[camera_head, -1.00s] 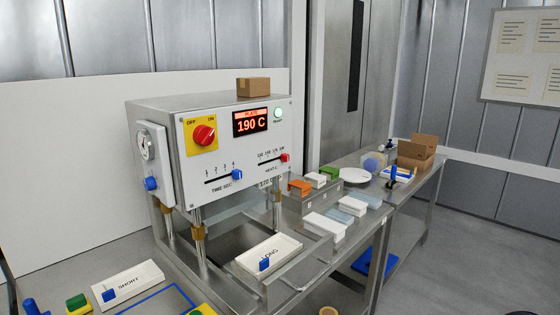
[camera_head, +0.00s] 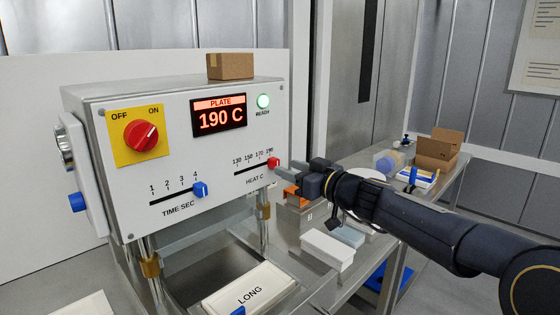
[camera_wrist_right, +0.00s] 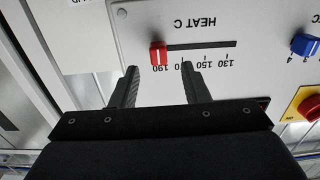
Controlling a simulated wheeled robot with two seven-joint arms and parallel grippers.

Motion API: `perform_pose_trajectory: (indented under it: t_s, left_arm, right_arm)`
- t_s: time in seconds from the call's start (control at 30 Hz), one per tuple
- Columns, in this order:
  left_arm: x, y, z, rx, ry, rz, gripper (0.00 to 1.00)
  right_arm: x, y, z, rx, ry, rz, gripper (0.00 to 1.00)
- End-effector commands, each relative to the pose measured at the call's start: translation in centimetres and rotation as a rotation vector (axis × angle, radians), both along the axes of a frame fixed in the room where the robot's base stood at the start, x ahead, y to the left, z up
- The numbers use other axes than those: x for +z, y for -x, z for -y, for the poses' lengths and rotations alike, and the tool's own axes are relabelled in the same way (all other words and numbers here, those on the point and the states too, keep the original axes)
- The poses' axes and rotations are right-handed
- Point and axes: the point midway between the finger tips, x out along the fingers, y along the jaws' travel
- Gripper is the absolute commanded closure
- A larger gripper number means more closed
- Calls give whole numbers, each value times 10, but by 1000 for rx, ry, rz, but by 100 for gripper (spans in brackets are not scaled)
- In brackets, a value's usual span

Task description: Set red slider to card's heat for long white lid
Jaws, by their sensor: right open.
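The red slider (camera_head: 273,162) sits at the 190 end of the HEAT C scale on the press front. It also shows in the right wrist view (camera_wrist_right: 158,53), where the scale appears upside down. My right gripper (camera_head: 285,171) is open in front of it. In the wrist view its two fingertips (camera_wrist_right: 159,69) lie on either side of the slider's position, just short of it; contact is not visible. The plate display (camera_head: 219,116) reads 190 C. Papers on the wall board (camera_head: 543,50) are too small to read. My left gripper is out of view.
The blue TIME SEC slider (camera_head: 200,189) is at 4. A LONG tray (camera_head: 250,293) lies below. White boxes (camera_head: 327,248) stand on the bench under my right arm.

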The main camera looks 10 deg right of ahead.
Motion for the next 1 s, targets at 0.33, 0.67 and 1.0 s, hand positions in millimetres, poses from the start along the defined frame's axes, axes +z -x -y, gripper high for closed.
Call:
perform_pose_trajectory:
  t_s: [0.33, 0.67, 1.0]
  left_arm:
    - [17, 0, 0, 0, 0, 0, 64]
    - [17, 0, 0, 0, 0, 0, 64]
    - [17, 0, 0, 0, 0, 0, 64]
  right_arm:
    - [0, -32, -22, 1, -1, -3, 58]
    - [-1, -33, -22, 0, -1, -2, 66]
    - [0, -33, -22, 0, -1, -2, 100]
